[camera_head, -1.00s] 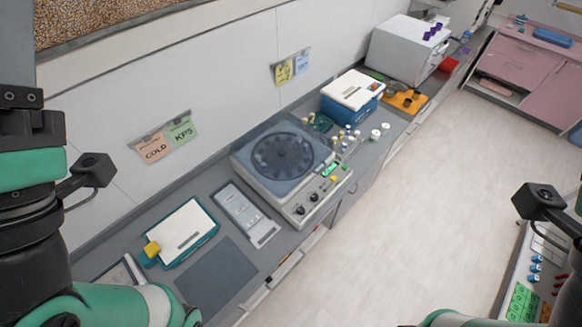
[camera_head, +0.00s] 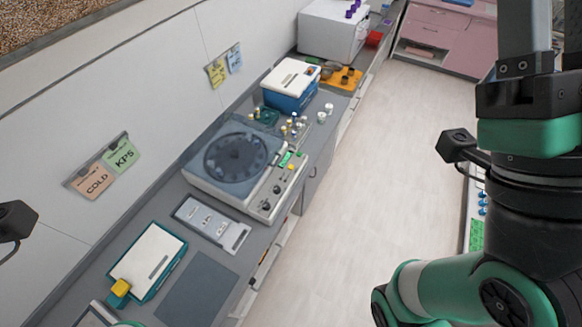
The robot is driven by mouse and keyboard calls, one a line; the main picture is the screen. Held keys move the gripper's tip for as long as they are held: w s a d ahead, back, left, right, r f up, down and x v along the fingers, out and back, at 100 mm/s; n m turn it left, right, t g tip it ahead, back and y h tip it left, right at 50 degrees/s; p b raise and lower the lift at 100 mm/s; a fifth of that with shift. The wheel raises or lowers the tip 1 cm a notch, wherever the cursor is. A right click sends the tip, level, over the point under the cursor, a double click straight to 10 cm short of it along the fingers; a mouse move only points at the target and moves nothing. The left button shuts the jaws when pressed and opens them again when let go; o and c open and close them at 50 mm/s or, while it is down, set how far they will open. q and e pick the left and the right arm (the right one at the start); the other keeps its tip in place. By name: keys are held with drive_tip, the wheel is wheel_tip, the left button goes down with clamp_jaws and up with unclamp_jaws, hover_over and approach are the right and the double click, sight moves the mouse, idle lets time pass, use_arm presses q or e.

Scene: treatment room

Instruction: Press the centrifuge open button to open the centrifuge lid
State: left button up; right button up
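The centrifuge (camera_head: 190,178) stands on the grey counter, left of the picture's middle. Its translucent lid (camera_head: 235,155) is down, with a dark round rotor showing through it. The sloped front panel (camera_head: 262,195) carries two black knobs, a green display (camera_head: 285,158) and small coloured buttons, one of them yellow (camera_head: 291,167). Button labels are too small to read. My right arm fills the right side, well apart from the centrifuge; its fingers do not show. Only a small dark part of my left arm shows at the left edge; its gripper is out of view.
Vials (camera_head: 298,124) and a blue box with a white lid (camera_head: 290,90) stand behind the centrifuge. A grey flat device (camera_head: 212,224), a teal-edged white box (camera_head: 150,260) and a dark mat (camera_head: 200,290) lie nearer. The floor (camera_head: 370,190) right of the counter is clear.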

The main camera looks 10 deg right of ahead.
drive_tip(key=shift+c, duration=0.3)
clamp_jaws()
idle(1.5)
